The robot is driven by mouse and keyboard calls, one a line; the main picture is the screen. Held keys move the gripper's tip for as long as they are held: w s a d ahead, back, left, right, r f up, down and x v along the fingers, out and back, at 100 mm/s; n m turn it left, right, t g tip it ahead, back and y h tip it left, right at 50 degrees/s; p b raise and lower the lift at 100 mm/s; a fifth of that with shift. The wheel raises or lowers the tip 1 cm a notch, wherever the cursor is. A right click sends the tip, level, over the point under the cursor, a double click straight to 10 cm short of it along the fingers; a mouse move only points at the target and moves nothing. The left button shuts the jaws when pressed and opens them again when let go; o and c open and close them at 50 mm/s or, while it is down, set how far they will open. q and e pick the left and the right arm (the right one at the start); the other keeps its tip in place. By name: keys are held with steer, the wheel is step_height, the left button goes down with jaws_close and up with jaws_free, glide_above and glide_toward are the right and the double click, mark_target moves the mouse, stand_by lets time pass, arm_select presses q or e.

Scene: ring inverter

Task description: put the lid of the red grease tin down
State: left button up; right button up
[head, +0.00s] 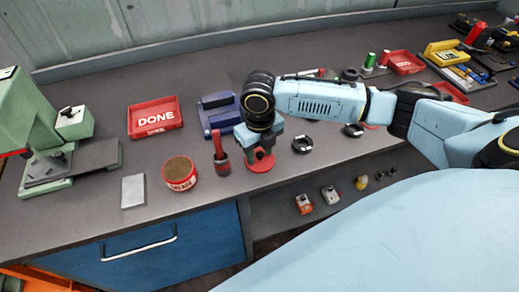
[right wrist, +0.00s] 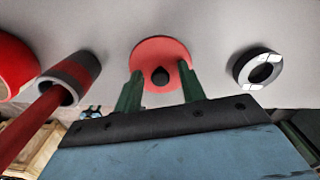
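The red lid (head: 260,166) looks to lie flat on the grey bench near its front edge, right of the cup. Its black knob (right wrist: 160,76) faces up in the right wrist view. My right gripper (head: 260,153) is directly above the lid. Its green fingers (right wrist: 161,80) stand apart on both sides of the knob, with a visible gap to it. The red grease tin (head: 181,183) stands uncovered to the left, brown grease showing inside. The tin's edge also shows in the right wrist view (right wrist: 14,66). My left gripper is not in view.
A dark cup (head: 222,166) with a red-handled tool stands between tin and lid. A black and white ring (head: 302,144) lies to the right. Behind are a red DONE tray (head: 155,117) and a blue fixture (head: 219,113). A grey block (head: 133,191) lies left of the tin.

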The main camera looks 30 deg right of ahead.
mark_target(259, 153)
steer(key=shift+r, duration=0.15)
step_height(259, 153, up, 12)
steer(key=p, duration=0.1)
steer(key=shift+p, duration=0.3)
stand_by(0.4)
